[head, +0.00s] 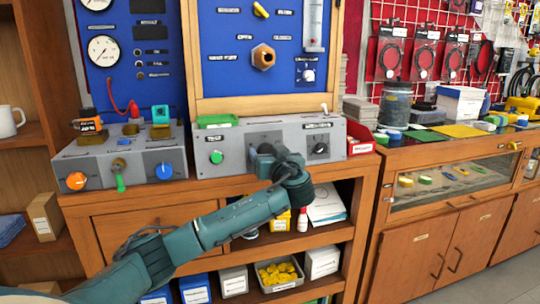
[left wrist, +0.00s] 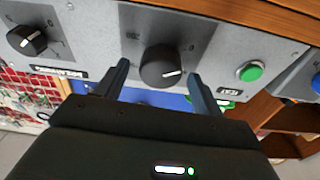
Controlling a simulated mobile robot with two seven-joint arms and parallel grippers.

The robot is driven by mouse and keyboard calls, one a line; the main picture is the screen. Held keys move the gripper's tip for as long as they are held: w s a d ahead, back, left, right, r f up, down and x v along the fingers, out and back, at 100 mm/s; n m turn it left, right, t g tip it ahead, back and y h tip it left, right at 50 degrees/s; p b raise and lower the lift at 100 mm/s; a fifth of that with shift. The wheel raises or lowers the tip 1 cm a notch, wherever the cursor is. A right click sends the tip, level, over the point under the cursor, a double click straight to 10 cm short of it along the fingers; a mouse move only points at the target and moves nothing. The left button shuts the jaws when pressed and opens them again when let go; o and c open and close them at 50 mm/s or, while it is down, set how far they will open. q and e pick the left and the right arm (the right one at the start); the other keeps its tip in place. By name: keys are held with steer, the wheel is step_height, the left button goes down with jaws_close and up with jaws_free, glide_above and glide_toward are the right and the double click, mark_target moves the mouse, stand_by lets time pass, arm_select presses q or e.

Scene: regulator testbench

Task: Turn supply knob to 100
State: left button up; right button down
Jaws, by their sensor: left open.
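A black knob (left wrist: 160,66) on a dark plate sits on the grey control box (head: 236,140). In the left wrist view its white pointer mark aims right; the plate lettering is too small to read surely. My left gripper (head: 268,158) is at the box front and hides this knob in the head view. In the left wrist view the left gripper (left wrist: 158,80) is open, with one finger on each side of the knob; contact cannot be told. A second black knob (head: 319,149) is to the right, also in the left wrist view (left wrist: 27,39). My right gripper is not in view.
A green button (head: 216,157) is left of the gripper on the same box. Another grey box (head: 122,160) with orange and blue knobs stands further left. A blue panel (head: 262,62) rises behind. A red bin (head: 360,139) stands at the right end.

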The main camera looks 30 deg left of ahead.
arm_select(q)
steer(key=c, duration=1)
